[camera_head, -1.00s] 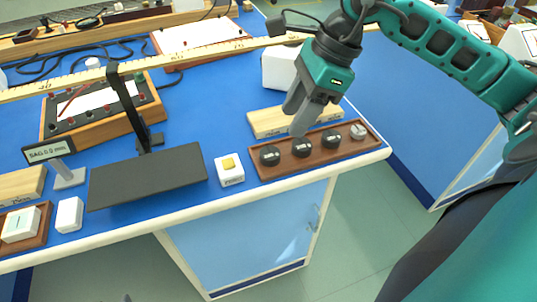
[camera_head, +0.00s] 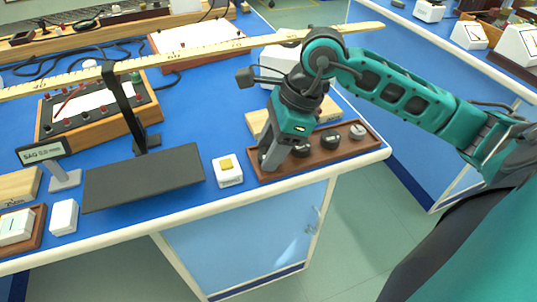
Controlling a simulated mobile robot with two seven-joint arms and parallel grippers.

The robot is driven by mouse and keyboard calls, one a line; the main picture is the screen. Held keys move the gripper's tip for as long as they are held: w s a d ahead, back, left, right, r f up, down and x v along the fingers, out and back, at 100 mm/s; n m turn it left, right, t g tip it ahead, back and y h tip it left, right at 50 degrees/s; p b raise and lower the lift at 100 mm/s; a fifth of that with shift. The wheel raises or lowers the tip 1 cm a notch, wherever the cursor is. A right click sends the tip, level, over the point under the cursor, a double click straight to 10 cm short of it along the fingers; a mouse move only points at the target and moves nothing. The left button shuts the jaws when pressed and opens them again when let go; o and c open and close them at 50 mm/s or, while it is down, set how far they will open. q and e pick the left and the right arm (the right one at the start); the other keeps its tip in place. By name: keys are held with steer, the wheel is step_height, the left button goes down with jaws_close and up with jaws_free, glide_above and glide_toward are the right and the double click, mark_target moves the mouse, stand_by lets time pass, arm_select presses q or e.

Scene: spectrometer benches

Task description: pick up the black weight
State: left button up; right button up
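A brown wooden tray (camera_head: 314,164) sits near the right front edge of the blue bench. Two dark round weights show in it, the middle weight (camera_head: 301,150) and another black weight (camera_head: 330,138). A silver weight (camera_head: 358,131) is at its right end. My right gripper (camera_head: 270,162) points down at the tray's left end. It covers the spot of the leftmost black weight, which is hidden. Whether the fingers are around it or touching it, and whether they are open, I cannot tell. My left gripper is not in view.
A wooden block (camera_head: 257,121) lies behind the tray. A dark plate with a post (camera_head: 145,178) stands further left under a long yellow ruler (camera_head: 190,54). The bench edge is close in front.

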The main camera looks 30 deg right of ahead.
steer(key=c, duration=0.8)
steer(key=shift+o, duration=0.2)
step_height(320, 180, up, 20)
steer(key=p, duration=0.4)
steer(key=shift+p, duration=0.35)
